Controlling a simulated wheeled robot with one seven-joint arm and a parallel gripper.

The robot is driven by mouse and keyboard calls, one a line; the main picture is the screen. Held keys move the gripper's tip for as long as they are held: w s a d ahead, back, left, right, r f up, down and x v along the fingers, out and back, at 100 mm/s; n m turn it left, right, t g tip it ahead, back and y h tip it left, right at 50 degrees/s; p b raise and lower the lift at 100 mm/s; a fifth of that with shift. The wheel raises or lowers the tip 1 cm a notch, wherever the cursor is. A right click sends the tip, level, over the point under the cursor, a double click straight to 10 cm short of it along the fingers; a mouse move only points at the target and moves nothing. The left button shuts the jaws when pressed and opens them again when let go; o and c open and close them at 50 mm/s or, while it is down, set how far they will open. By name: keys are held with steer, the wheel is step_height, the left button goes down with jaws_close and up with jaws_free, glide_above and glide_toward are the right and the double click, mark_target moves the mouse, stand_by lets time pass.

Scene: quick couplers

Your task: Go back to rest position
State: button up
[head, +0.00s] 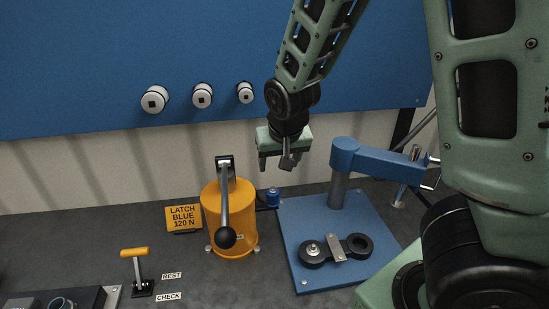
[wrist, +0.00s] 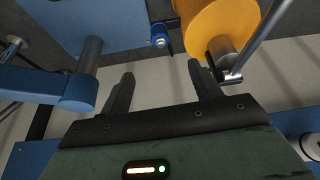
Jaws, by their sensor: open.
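My gripper (head: 276,163) hangs in the air above the bench, behind and between the yellow cylinder (head: 229,212) and the blue post with its swing arm (head: 375,159). In the wrist view my gripper (wrist: 162,88) shows two dark fingers spread apart with nothing between them. The yellow cylinder (wrist: 216,25) and the blue arm (wrist: 45,87) lie on either side of the fingers there. A lever with a black ball knob (head: 225,237) hangs at the front of the cylinder. A small blue coupler (head: 272,197) stands between cylinder and plate.
A blue plate (head: 300,270) carries a black two-ring part (head: 335,250). A yellow sign (head: 184,218) reads LATCH BLUE 120 N. A yellow-handled lever (head: 135,253) stands at front left near REST and CHECK labels. Three white round fittings (head: 202,95) sit on the blue wall panel.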

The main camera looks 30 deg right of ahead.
stand_by(0.3)
steer(key=shift+s+r+n+g+y, duration=0.65)
steer(key=shift+s+n, duration=1.15)
steer(key=shift+s, duration=3.05)
steer(key=s+a+f+n+g+b, duration=0.1)
steer(key=s+a+f+n+b, duration=0.3)
steer(key=a, duration=0.5)
steer(key=s+a+f+n+g+b, duration=0.2)
steer(key=s+a+f+n+b, duration=0.1)
steer(key=s+a, duration=0.6)
steer(key=n+b, duration=0.1)
steer(key=b, duration=0.1)
steer(key=shift+s+f+y+b, duration=0.3)
steer(key=shift+f+y+b, duration=0.05)
steer(key=shift+f, duration=0.05)
